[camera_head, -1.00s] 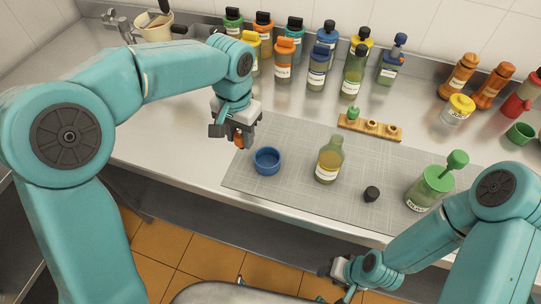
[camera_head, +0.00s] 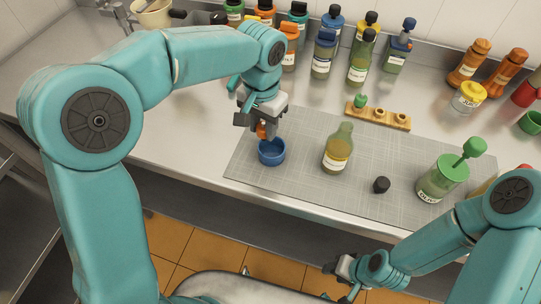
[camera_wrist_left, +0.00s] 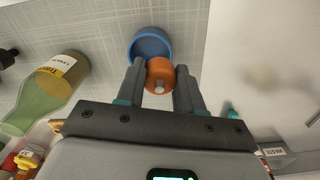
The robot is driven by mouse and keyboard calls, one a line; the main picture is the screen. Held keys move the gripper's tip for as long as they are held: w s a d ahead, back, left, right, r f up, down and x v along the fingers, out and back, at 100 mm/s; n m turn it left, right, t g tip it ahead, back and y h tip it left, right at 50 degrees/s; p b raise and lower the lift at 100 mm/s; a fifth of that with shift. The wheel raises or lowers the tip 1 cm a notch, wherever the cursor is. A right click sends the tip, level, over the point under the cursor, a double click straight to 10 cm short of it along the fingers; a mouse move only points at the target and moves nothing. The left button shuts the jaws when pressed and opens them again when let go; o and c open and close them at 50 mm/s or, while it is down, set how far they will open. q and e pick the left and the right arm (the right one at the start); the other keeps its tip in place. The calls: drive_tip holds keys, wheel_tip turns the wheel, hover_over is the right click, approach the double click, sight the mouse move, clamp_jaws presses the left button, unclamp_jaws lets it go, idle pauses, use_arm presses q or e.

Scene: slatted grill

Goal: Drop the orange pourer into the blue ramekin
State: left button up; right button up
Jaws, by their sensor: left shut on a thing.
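The orange pourer (camera_wrist_left: 159,73) is held between the two fingers of my left gripper (camera_wrist_left: 160,82), which is shut on it. In the head view the pourer (camera_head: 262,131) shows below my left gripper (camera_head: 261,127), just above the blue ramekin (camera_head: 271,153). The ramekin stands on the grey mat; in the left wrist view it (camera_wrist_left: 149,43) lies partly behind the pourer. My right gripper (camera_head: 342,268) is low at the front, away from the counter's objects; its fingers are too small to tell.
A green-tinted bottle (camera_head: 338,150) and a black cap (camera_head: 381,185) stand on the grey mat (camera_head: 300,185) right of the ramekin. A wooden holder (camera_head: 378,116) is behind them. A green-topped jar (camera_head: 441,178) is at right. Several bottles line the back wall.

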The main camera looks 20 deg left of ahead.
use_arm(q)
drive_tip(key=shift+d+f, duration=0.15)
drive_tip(key=shift+f, duration=0.3)
drive_tip(key=shift+r, duration=0.1)
use_arm(e)
drive_tip(key=shift+d+f, duration=0.15)
drive_tip(key=shift+f, duration=0.25)
use_arm(q)
drive_tip(key=shift+s, duration=0.1)
use_arm(e)
drive_tip(key=shift+s, duration=0.1)
use_arm(q)
drive_tip(key=o, duration=1)
drive_tip(key=shift+c, duration=0.2)
drive_tip(key=shift+o, duration=0.7)
wheel_tip(320, 180, up, 16)
drive_tip(key=p, duration=0.1)
drive_tip(key=shift+r+p, duration=0.15)
drive_tip(key=shift+p, duration=0.15)
use_arm(e)
drive_tip(key=shift+r, duration=0.85)
